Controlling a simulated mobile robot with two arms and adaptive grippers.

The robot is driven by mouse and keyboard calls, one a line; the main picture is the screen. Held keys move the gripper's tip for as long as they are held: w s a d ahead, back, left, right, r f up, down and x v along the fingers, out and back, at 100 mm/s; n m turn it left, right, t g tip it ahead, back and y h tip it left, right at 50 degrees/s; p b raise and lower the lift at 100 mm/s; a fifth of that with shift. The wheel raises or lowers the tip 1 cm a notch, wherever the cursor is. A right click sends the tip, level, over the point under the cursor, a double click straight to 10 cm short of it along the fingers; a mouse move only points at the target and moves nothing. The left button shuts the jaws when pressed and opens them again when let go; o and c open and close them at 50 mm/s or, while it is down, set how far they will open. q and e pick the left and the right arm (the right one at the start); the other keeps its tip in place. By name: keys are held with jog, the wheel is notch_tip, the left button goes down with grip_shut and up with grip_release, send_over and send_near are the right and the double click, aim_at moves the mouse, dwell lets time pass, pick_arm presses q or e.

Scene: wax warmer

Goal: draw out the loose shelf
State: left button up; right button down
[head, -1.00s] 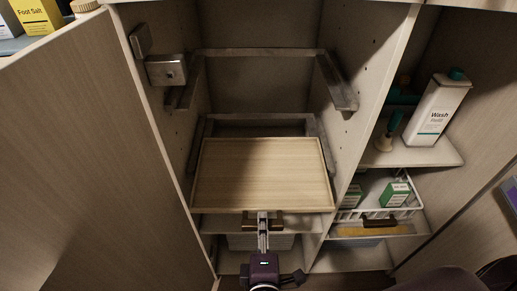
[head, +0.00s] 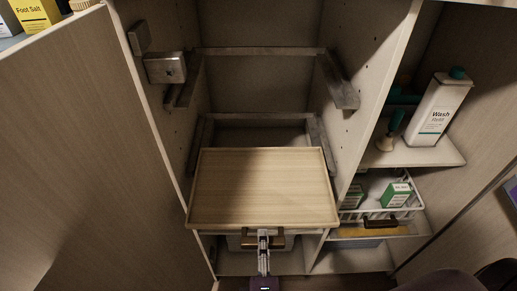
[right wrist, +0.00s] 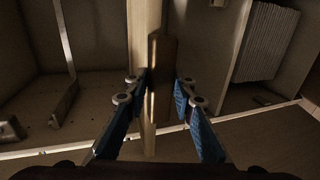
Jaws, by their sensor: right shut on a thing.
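The loose shelf (head: 263,190) is a light wooden tray-like board with a thin raised rim. It lies on the lower metal rails inside the open cabinet, and its front edge juts forward. A bronze handle (head: 277,243) sits at its front. My right gripper (head: 263,236) is at the handle, in front of the shelf. In the right wrist view, the blue-padded fingers of my right gripper (right wrist: 160,92) stand either side of the handle (right wrist: 161,75), shut on it. My left gripper is not in view.
An open door (head: 80,150) stands at the left, with a metal lock box (head: 164,68) beside it. Empty upper rails (head: 262,51) are above the shelf. At the right are a wash refill bottle (head: 438,108) and a white wire basket (head: 385,213) with green boxes.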

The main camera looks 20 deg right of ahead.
jog(key=shift+s+a+f, duration=0.1)
jog(key=shift+s, duration=0.3)
jog(key=s, duration=0.2)
jog(key=s+a, duration=0.1)
jog(key=s, duration=0.1)
jog(key=shift+s+a+b, duration=0.15)
jog(key=shift+s+b, duration=0.1)
jog(key=shift+b, duration=0.1)
dwell(0.6)
jog(key=shift+b, duration=0.55)
jog(key=shift+t, duration=0.3)
jog(key=shift+b, duration=0.75)
jog(key=shift+t, duration=0.3)
